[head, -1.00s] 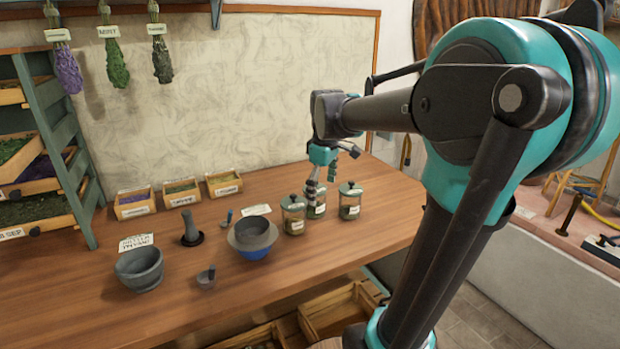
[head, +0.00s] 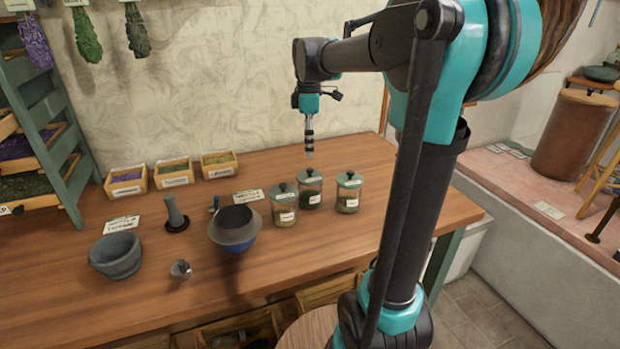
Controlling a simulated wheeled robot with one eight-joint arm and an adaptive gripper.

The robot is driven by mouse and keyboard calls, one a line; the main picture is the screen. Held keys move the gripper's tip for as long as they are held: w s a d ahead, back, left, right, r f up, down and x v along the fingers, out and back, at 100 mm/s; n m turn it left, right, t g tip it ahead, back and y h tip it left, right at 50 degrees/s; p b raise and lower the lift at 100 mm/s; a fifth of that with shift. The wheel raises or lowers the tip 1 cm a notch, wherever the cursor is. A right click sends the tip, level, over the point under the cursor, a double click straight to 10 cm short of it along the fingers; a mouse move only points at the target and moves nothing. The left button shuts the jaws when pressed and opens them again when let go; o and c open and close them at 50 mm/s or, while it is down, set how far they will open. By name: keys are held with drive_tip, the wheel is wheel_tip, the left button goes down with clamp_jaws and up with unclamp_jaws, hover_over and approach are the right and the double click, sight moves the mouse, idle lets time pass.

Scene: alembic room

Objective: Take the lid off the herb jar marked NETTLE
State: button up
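Three glass herb jars with green lids and dark knobs stand on the wooden table in the head view: a left jar (head: 284,208), a middle jar (head: 309,193) and a right jar (head: 348,195). Each bears a small white label too small to read, so I cannot tell which is NETTLE. All three lids are on. My gripper (head: 309,154) points down, its tip just above the middle jar's knob in the picture, with a small gap showing. Its fingers line up as one narrow column, so their opening is hidden. Nothing is seen held in it.
Left of the jars stand a grey bowl (head: 234,228), a pestle (head: 174,214), a mortar (head: 116,257) and a small metal cup (head: 181,270). Small herb boxes (head: 174,174) line the back by the wall. The table (head: 330,255) is clear in front of the jars.

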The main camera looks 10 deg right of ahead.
sight(310, 169)
wheel_tip(310, 169, down, 9)
drive_tip(key=shift+s+d+f, duration=0.1)
drive_tip(key=shift+s+f, duration=0.05)
drive_tip(key=shift+f, duration=0.05)
idle(0.4)
drive_tip(key=c, duration=1.1)
drive_tip(key=shift+r, duration=0.1)
drive_tip(key=shift+c, duration=0.2)
